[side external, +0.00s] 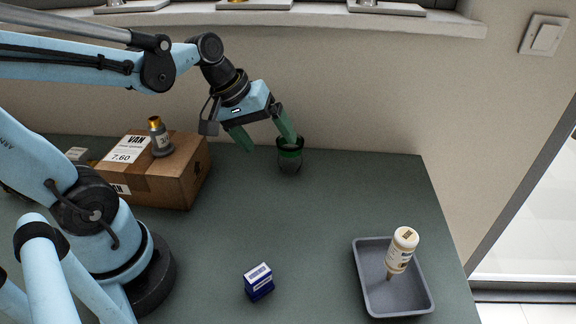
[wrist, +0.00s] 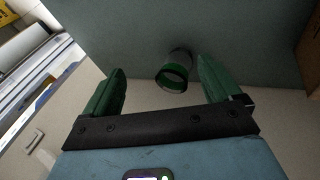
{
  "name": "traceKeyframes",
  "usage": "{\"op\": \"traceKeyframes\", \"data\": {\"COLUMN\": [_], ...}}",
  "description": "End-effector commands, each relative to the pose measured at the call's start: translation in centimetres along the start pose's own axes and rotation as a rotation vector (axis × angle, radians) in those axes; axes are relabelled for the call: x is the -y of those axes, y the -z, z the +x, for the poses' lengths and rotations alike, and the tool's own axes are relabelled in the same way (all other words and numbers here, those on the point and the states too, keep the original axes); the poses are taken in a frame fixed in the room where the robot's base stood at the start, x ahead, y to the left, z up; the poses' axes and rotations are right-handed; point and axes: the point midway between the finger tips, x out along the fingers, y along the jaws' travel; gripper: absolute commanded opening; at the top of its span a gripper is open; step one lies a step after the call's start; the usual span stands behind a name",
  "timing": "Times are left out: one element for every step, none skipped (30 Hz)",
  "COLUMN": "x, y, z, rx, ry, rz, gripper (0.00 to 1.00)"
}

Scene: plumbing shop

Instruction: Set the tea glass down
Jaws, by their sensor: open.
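The tea glass (side external: 289,161) is a small see-through cup with a dark green rim. It stands upright on the dark green table, near the back wall, in the side view. My gripper (side external: 269,144) is open just above and to the left of it, with its green fingers pointing down. The right finger overlaps the rim in this view; I cannot tell whether it touches. In the wrist view the glass (wrist: 176,72) shows between the spread fingers of my gripper (wrist: 162,66), closer to the right one, its mouth toward the camera.
A cardboard box (side external: 178,178) with a small gold-topped fitting (side external: 160,138) on it stands at left. A blue box (side external: 258,282) lies at front. A grey tray (side external: 366,281) holding a white bottle (side external: 402,250) is at right. The middle of the table (side external: 300,220) is clear.

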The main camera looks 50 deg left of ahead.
Motion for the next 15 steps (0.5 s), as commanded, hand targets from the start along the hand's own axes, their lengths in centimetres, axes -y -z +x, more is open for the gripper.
{"op": "traceKeyframes", "data": {"x": [-0.1, -0.2, -0.2, -0.2, -0.2, -0.2, -0.2, -0.3, -0.3, -0.3, -0.3, -0.3, -0.3, -0.3, -0.3], "y": [-1.0, -1.3, -1.7, -2.0, -2.2, -2.5, -2.6, -2.8, -2.9, -3.0, -3.0, -3.1, -3.1, -3.1, -3.1], "z": [-0.3, -0.5, -0.7, -0.8, -1.0, -1.1, -1.2, -1.3, -1.4, -1.4, -1.5, -1.5, -1.5, -1.5, -1.6], "rx": [-0.037, -0.061, -0.092, -0.115, -0.135, -0.159, -0.176, -0.19, -0.206, -0.216, -0.225, -0.233, -0.237, -0.239, -0.242], "ry": [0.015, 0.026, 0.039, 0.048, 0.057, 0.068, 0.074, 0.08, 0.088, 0.092, 0.095, 0.1, 0.101, 0.103, 0.104], "rz": [0.122, 0.196, 0.287, 0.352, 0.413, 0.486, 0.535, 0.578, 0.626, 0.655, 0.679, 0.703, 0.714, 0.723, 0.729], "gripper": [0.91, 0.91, 0.91, 0.91, 0.91, 0.91, 0.91, 0.91, 0.91, 0.91, 0.91, 0.91, 0.91, 0.91, 0.91]}}
